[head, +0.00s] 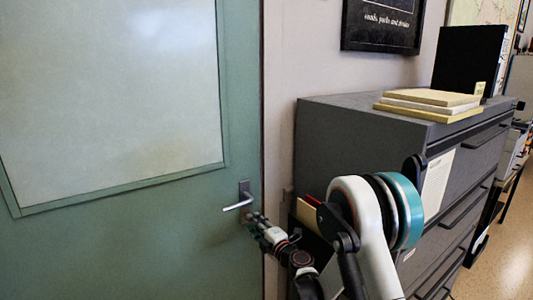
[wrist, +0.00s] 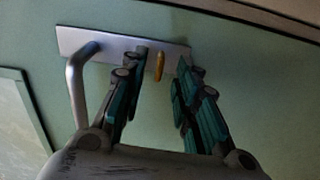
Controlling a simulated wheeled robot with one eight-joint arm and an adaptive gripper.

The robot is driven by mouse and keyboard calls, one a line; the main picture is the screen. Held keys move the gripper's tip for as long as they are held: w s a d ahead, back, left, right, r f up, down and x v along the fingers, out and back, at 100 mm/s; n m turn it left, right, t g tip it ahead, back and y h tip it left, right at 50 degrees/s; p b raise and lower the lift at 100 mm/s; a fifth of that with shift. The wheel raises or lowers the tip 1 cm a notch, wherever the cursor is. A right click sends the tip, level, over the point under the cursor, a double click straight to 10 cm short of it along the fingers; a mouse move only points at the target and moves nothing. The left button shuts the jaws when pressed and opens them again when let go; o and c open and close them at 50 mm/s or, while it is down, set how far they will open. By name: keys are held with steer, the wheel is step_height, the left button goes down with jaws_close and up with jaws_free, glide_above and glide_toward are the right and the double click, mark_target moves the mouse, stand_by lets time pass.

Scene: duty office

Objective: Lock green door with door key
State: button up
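The green door (head: 241,150) fills the left of the head view, with a large pale panel in it. Its silver lever handle (head: 238,204) sits on a metal plate, which also shows in the wrist view (wrist: 113,44). A small brass-coloured door key (wrist: 160,66) stands at the plate, right of the lever, apparently in the keyhole. My gripper (head: 256,221) is at the door just below the lever. In the wrist view its two teal-padded fingers (wrist: 162,78) are apart, one on each side of the key, with gaps visible. The key cannot be made out in the head view.
A dark grey filing cabinet (head: 333,137) stands right of the door, close to my arm. Books or pads (head: 430,103) and a black upright binder (head: 468,60) rest on it. A framed poster (head: 382,24) hangs above. Floor shows at the far right.

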steer(key=b+v, duration=0.1)
steer(key=v, duration=0.4)
stand_by(0.4)
steer(key=s+d+r+m+t+h, duration=0.3)
steer(key=d+r+m+h, duration=0.5)
steer(key=d+r+m, duration=0.75)
steer(key=s+d+r+g+h, duration=0.2)
steer(key=s+d+r+h, duration=0.1)
steer(key=s+d+r, duration=0.15)
steer(key=s+d+f+m+g+h, duration=0.1)
steer(key=s+d+m+g, duration=0.15)
steer(key=s, duration=0.45)
steer(key=s+d+f+m+g+h, duration=0.1)
steer(key=s+d+m+g, duration=0.15)
steer(key=s, duration=0.45)
steer(key=s+a+f+m+g+y, duration=0.1)
steer(key=s+f, duration=0.3)
steer(key=s, duration=0.5)
steer(key=s+a+f+m+g+y, duration=0.2)
steer(key=s+a+f+g, duration=0.1)
steer(key=s, duration=0.7)
steer(key=shift+f+m, duration=0.35)
steer(key=shift+f, duration=0.2)
